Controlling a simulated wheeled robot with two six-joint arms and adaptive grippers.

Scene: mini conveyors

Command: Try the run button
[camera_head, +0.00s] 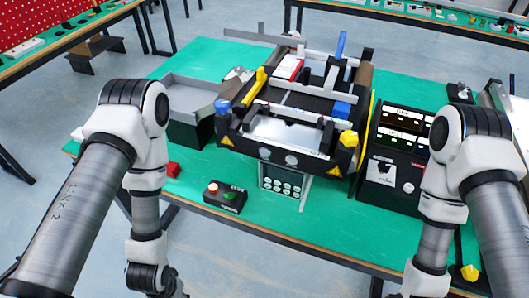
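A small black button box (224,198) lies near the front edge of the green table, in front of the conveyor. My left arm comes down left of the button box and my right arm comes down at the right. Both arms run past the bottom edge of the picture, so neither gripper shows. Nothing of mine touches the button box.
A grey keypad panel (284,181) stands under the conveyor's front. A black control panel (397,160) is to the right. A grey tray (190,93) is on the left, with a red block (173,169) in front. Green tabletop around the button box is clear.

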